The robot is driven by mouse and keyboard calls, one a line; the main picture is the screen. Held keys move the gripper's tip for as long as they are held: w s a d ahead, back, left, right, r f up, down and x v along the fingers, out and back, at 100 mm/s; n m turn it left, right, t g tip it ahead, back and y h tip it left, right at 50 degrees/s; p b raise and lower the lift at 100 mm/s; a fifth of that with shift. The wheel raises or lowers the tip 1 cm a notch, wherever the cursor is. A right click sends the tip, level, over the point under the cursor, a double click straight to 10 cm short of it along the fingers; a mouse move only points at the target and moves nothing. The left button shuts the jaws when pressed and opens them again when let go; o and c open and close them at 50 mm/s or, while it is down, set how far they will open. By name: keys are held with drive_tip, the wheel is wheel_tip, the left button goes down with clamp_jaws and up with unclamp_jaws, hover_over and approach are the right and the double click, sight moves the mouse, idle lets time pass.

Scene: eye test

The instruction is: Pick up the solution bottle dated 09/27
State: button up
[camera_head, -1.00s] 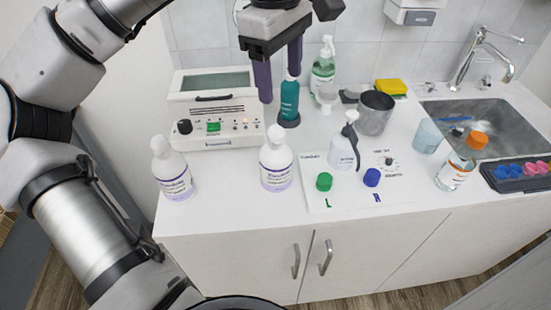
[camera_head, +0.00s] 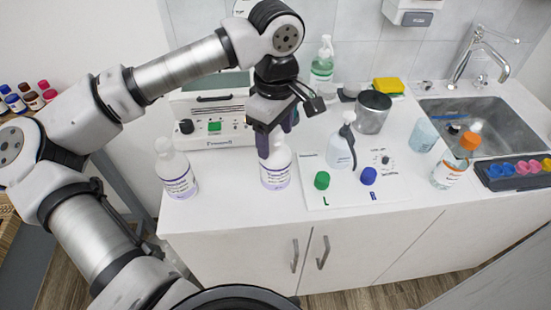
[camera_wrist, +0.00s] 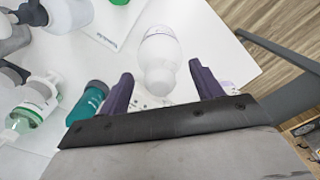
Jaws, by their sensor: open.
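Two white bottles with purple-trimmed labels stand upright on the counter: a left bottle (camera_head: 176,172) and a middle bottle (camera_head: 275,174). The dates on their labels are too small to read. My gripper (camera_head: 274,143) is open with its purple fingers at the top of the middle bottle, partly hiding it. In the wrist view, a white bottle (camera_wrist: 159,47), seen from above, shows between and beyond the fingers of my gripper (camera_wrist: 162,72); I cannot tell whether they touch it.
A control-panel board (camera_head: 345,192) with green and blue caps lies just right of the middle bottle, bearing a white pump bottle (camera_head: 340,150). A white device (camera_head: 205,135) stands behind. A teal bottle (camera_wrist: 87,103) shows in the wrist view. The sink (camera_head: 480,112) is at right.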

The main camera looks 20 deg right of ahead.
drive_tip(key=shift+f, duration=0.55)
clamp_jaws()
